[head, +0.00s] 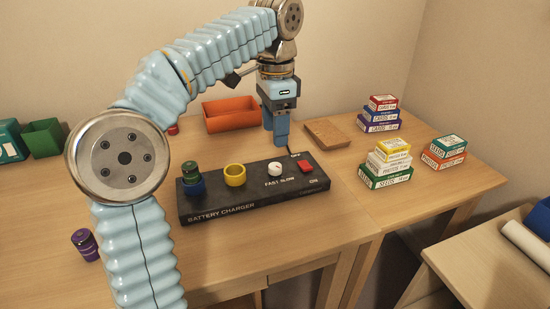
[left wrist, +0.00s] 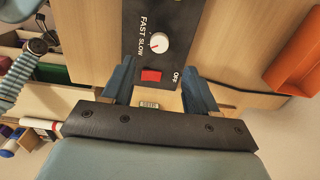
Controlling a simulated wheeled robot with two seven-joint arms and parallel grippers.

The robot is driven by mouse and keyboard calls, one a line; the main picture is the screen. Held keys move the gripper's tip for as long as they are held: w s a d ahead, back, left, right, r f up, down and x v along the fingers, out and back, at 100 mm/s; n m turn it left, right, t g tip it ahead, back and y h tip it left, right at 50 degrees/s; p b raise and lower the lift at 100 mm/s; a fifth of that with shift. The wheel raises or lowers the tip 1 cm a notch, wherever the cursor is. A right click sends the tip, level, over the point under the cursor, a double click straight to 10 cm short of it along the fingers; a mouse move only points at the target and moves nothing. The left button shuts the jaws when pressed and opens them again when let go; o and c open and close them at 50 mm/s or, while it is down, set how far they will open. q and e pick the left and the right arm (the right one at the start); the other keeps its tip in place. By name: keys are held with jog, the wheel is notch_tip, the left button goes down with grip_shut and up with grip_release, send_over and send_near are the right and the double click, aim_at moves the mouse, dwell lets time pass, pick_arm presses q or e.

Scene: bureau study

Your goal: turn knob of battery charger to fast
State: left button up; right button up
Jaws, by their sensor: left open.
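The black battery charger (head: 225,207) lies on the desk, with a round white knob (head: 275,169) by the words FAST and SLOW. In the left wrist view the knob (left wrist: 158,42) has a small mark that seems to face the SLOW side; it is too small to be sure. A red switch (head: 306,166) sits beside it, between OFF and ON; it also shows in the left wrist view (left wrist: 151,75). My left gripper (head: 276,140) is open and empty, pointing down above the charger's back edge, apart from the knob. In the wrist view its fingers (left wrist: 160,88) flank the switch end. My right gripper is out of view.
A yellow ring (head: 235,175) and a green-and-blue stacked piece (head: 192,180) stand on the charger's left part. An orange tray (head: 230,114) and a wooden board (head: 327,133) lie behind. Stacked card boxes (head: 388,165) stand right. A purple jar (head: 84,244) is at left.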

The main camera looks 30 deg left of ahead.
aim_at(275, 166)
pick_arm(q)
notch_tip(275, 166, down, 9)
jog(key=shift+c, duration=0.3)
jog(key=c, duration=1)
jog(key=m, duration=0.5)
jog(key=shift+m, duration=0.3)
jog(key=m, duration=0.6)
dwell(0.3)
